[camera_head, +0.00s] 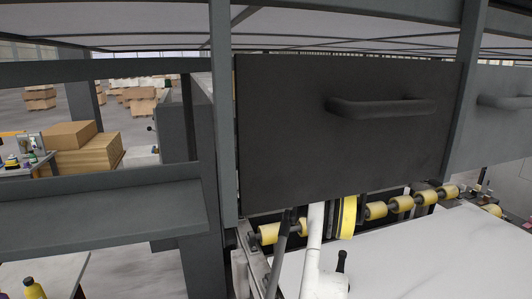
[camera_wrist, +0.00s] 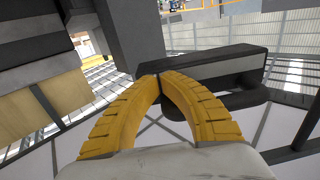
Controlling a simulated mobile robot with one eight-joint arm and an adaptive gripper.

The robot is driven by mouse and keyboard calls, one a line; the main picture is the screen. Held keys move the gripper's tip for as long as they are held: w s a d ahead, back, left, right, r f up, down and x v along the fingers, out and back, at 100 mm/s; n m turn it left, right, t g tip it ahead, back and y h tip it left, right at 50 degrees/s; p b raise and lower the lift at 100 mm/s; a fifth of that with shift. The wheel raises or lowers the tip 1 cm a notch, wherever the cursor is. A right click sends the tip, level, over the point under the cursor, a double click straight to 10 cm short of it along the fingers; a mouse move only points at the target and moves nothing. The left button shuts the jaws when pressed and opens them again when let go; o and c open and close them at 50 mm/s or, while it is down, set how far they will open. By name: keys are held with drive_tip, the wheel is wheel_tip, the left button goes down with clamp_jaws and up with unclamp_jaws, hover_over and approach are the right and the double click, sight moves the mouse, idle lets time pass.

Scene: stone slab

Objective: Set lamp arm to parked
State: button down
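My gripper (camera_wrist: 157,82) has two curved yellow fingers whose tips meet in the wrist view. Nothing shows between them. Just beyond the tips is a dark bar-like body (camera_wrist: 225,68) with a rounded handle on its lower side; I cannot tell whether the tips touch it. In the head view a large dark panel (camera_head: 300,155) with a horizontal bar handle (camera_head: 382,106) hangs above the slab. I cannot tell which part is the lamp arm. I cannot make out my gripper surely in the head view.
The pale stone slab (camera_head: 425,255) lies below the panel, with yellow rollers (camera_head: 400,204) along its far side. Grey posts and beams (camera_head: 222,110) frame the left. A side table (camera_head: 45,272) with a bottle stands at the lower left. Brown boxes (camera_head: 85,150) stand farther back.

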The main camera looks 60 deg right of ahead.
drive_tip(key=s, duration=0.8)
drive_tip(key=shift+s, duration=0.4)
drive_tip(key=shift+f, duration=0.1)
